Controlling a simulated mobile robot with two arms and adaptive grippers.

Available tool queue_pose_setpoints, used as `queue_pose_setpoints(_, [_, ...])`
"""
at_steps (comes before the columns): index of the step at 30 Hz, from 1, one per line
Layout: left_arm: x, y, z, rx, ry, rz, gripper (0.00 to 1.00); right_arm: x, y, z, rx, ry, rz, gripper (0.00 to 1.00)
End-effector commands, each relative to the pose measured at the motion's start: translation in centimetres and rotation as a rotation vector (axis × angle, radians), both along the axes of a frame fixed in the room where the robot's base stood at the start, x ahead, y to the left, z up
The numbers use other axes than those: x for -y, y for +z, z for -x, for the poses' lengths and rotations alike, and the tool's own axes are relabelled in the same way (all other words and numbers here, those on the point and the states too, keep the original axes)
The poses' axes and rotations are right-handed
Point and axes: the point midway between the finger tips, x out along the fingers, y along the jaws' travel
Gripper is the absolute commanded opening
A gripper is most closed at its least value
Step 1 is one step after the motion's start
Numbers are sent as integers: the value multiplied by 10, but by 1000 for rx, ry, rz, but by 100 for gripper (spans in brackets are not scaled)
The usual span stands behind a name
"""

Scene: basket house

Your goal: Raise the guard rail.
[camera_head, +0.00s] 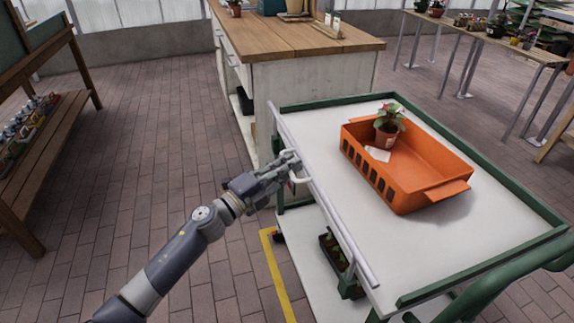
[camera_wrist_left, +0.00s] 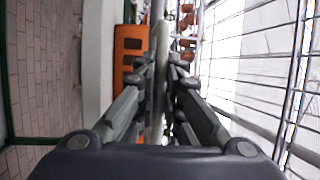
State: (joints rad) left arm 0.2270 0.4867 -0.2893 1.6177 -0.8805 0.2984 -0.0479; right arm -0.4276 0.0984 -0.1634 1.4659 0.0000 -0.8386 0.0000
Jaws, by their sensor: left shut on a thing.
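The guard rail (camera_head: 337,224) is a pale grey bar along the left long side of a white-topped cart (camera_head: 465,238) with green edging. It lies close to the cart's left edge; I cannot tell its exact height above the top. A small pale handle sticks out from the rail. My left gripper (camera_head: 290,172) reaches in from the left and is shut on this handle, hiding part of it. In the left wrist view, a pale bar (camera_wrist_left: 160,45) runs between the fingers of the left gripper (camera_wrist_left: 160,66). My right gripper is not in view.
An orange basket (camera_head: 430,170) with a potted plant (camera_head: 388,123) stands on the cart. A tray of small plants (camera_head: 333,256) sits on the shelf below. A wooden-topped counter (camera_head: 290,36) stands behind the cart. The brick floor (camera_head: 150,130) at the left is clear.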

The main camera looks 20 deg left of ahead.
Motion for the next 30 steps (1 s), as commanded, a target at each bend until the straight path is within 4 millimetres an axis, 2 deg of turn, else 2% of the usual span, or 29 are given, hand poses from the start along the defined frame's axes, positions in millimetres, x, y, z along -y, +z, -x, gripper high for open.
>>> queue_pose_setpoints(1, [1,8,-1,10,-2,6,0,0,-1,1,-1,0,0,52])
queue_pose_setpoints(11, [1,10,-1,13,-2,8,0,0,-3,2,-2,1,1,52])
queue_pose_setpoints(12, [1,10,-1,14,-2,9,13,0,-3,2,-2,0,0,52])
queue_pose_setpoints(14, [0,11,-1,14,-2,8,27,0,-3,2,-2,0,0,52])
queue_pose_setpoints(15, [1,11,-1,14,-2,8,30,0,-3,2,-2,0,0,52])
queue_pose_setpoints(25, [1,6,1,8,-3,5,30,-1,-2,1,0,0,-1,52])
queue_pose_setpoints(30, [-7,1,11,3,-1,5,30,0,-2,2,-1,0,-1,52])
